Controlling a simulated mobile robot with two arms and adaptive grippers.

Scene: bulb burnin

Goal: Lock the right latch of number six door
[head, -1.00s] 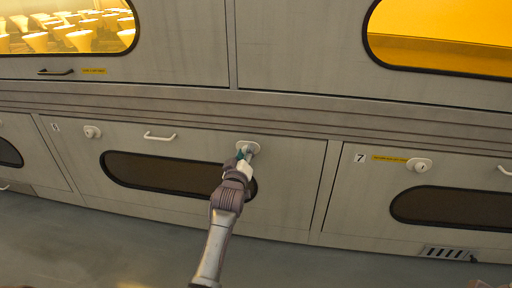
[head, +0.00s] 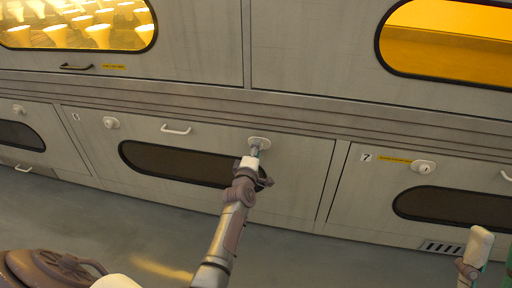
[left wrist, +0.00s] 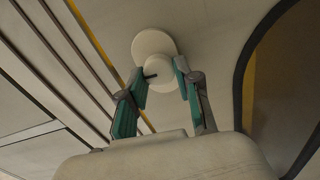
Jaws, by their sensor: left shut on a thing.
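The number six door (head: 285,170) is the lower panel with a dark oval window and a "6" label (head: 76,117). It looks flush in its frame. Its right latch (head: 262,140) is a pale round knob on a rounded plate at the door's upper right. My left gripper (head: 255,150) reaches up to this latch. In the left wrist view, its teal fingers (left wrist: 160,82) are shut on the sides of the latch knob (left wrist: 160,66), in front of the round plate (left wrist: 152,43). The door's left latch (head: 111,122) is untouched.
A handle (head: 176,129) sits between the two latches. Door seven (head: 365,195), with its own latch (head: 422,167), is to the right. Upper panels have lit windows. The grey floor (head: 150,235) below is clear. Parts of my right arm show at the lower right edge.

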